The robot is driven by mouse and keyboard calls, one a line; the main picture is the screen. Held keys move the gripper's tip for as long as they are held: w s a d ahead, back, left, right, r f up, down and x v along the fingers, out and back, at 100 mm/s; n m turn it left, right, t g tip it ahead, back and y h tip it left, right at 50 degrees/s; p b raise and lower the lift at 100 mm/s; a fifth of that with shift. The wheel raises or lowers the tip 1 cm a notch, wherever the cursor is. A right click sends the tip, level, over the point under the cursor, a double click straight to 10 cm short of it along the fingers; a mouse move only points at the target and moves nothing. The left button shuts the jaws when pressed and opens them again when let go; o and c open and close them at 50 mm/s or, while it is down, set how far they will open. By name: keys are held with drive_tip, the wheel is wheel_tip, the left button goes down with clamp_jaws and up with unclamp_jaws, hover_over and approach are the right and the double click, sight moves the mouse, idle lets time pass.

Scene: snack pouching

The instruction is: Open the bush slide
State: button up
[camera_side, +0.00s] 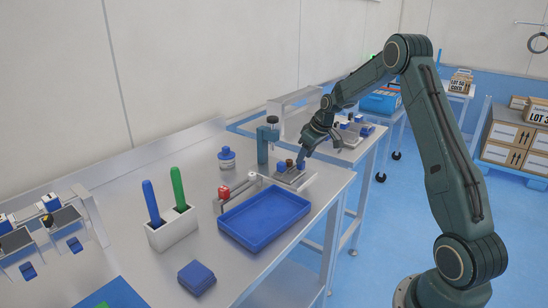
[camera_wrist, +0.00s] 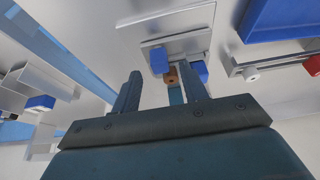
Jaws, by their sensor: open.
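The small metal fixture (camera_side: 297,178), which I take to hold the bush slide, stands at the right end of the bench, beside a blue-green upright post (camera_side: 264,145). It carries a brown round piece (camera_side: 289,163) and a blue block (camera_side: 301,167). In the wrist view the fixture plate (camera_wrist: 182,40) shows with two blue blocks and the brown piece (camera_wrist: 172,75) between them.
A blue tray (camera_side: 265,218) lies in front of the fixture. A rail with a red knob (camera_side: 224,192) is behind the tray.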

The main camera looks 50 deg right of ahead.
drive_tip(key=v, duration=1.1)
drive_tip(key=s+a+r, duration=0.5)
drive_tip(key=a, duration=0.5)
drive_tip(key=s+a+r, duration=0.4)
drive_tip(key=a, duration=0.6)
drive_tip(key=s+a+f, duration=0.1)
drive_tip(key=s+a, duration=0.4)
drive_tip(key=s, duration=0.3)
drive_tip(key=s+a+f+t, duration=0.1)
drive_tip(key=s+a, duration=0.4)
drive_tip(key=s, duration=0.4)
drive_tip(key=shift+s, duration=0.2)
